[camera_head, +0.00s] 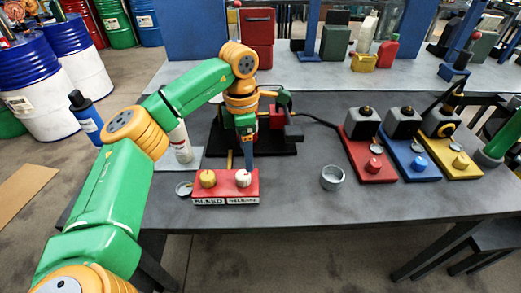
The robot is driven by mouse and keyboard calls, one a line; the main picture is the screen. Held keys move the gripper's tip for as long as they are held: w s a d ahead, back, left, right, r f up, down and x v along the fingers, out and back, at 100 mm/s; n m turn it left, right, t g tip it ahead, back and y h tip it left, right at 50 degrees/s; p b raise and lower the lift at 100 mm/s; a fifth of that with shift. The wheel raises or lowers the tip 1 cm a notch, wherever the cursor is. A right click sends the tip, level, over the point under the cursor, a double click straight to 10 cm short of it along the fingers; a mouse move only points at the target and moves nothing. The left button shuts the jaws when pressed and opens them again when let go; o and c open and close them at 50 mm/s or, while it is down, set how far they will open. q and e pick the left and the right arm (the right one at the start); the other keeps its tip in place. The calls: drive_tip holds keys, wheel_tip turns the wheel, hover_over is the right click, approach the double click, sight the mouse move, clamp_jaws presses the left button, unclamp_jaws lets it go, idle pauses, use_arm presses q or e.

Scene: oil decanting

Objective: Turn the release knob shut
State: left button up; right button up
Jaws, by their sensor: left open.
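A red box (226,192) stands near the table's front edge, with a yellow knob (208,178) on its left and a white knob (243,177) on its right. Two white labels are on its front; their print is small, and the right one seems to name the release. My left gripper (247,163) points down just above and behind the white knob. It is open; its fingers are seen nearly edge-on, and I cannot tell whether they touch the knob. My right gripper does not show.
A grey cup (332,177) stands right of the box, and a small round dish (184,188) lies to its left. Red (373,176), blue (418,174) and yellow (464,170) bases carry grey units at the right. A white bottle (180,142) stands behind my left arm. The front middle is clear.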

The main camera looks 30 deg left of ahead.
sight(243, 174)
use_arm(q)
drive_tip(key=shift+w+a+f, duration=0.25)
drive_tip(key=shift+a+f, duration=0.1)
drive_tip(key=shift+a, duration=0.1)
drive_tip(key=s+f, duration=0.2)
drive_tip(key=s+f+p, duration=0.1)
drive_tip(key=shift+d+f, duration=0.2)
drive_tip(key=shift+d, duration=0.1)
drive_tip(key=shift+w+a+f, duration=0.1)
drive_tip(key=shift+f, duration=0.7)
drive_tip(key=shift+w+f, duration=0.25)
drive_tip(key=shift+w, duration=0.15)
drive_tip(key=shift+s+r, duration=0.1)
drive_tip(key=shift+s, duration=0.05)
drive_tip(key=c, duration=0.6)
clamp_jaws()
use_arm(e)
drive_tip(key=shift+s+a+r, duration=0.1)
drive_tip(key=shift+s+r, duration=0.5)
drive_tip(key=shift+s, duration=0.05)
